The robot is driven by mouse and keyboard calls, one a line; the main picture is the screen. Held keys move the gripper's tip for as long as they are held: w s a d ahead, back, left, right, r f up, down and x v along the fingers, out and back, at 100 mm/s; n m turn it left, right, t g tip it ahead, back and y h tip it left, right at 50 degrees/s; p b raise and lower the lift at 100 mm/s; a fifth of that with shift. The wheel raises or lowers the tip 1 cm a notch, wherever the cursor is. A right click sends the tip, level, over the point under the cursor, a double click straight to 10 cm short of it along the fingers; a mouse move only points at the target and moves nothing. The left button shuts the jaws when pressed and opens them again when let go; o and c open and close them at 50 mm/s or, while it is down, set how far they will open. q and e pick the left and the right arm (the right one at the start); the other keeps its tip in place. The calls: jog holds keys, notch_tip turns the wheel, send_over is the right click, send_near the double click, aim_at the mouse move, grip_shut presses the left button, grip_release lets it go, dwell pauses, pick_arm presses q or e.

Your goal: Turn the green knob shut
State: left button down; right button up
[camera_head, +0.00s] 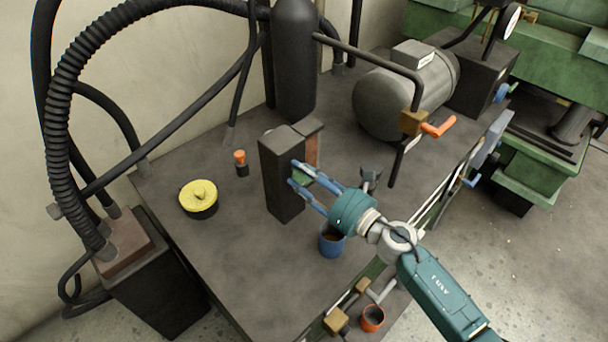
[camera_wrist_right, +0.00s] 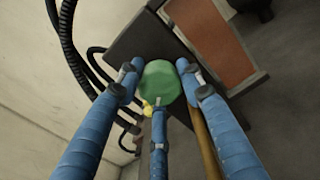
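The green knob (camera_wrist_right: 159,83) is a round disc in the middle of the right wrist view, in front of a dark upright box (camera_wrist_right: 155,45). In the head view only a sliver of the knob (camera_head: 302,179) shows, on the box's (camera_head: 281,178) right side. My right gripper (camera_wrist_right: 160,80) has its blue fingers spread around the knob, two at the sides and one below. It also shows in the head view (camera_head: 296,174). The fingers are very close to the knob's edge; I cannot tell whether they touch or grip it. My left gripper is out of view.
On the bench (camera_head: 240,260) stand a yellow knob (camera_head: 198,193), a small orange-topped piece (camera_head: 240,158), a blue cup (camera_head: 331,243) under my right wrist, a black cylinder (camera_head: 294,65) and a grey tank (camera_head: 405,95) with an orange-handled valve (camera_head: 438,127) before it. The bench's front left is clear.

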jog(key=shift+f, duration=0.25)
jog(key=shift+c, duration=0.2)
dwell(0.4)
jog(key=shift+s+m, duration=0.1)
jog(key=shift+m, duration=0.2)
jog(key=m+p, duration=0.2)
jog(key=m, duration=0.4)
jog(key=m+p, duration=0.2)
jog(key=m, duration=0.4)
jog(key=shift+m, duration=0.3)
jog(key=m+p, duration=0.1)
jog(key=m, duration=0.5)
jog(key=shift+p, duration=0.4)
jog(key=m+p, duration=0.1)
jog(key=m, duration=0.5)
jog(key=shift+r, duration=0.1)
jog(key=o, duration=1)
jog(key=shift+o, duration=0.9)
jog(key=shift+r, duration=0.15)
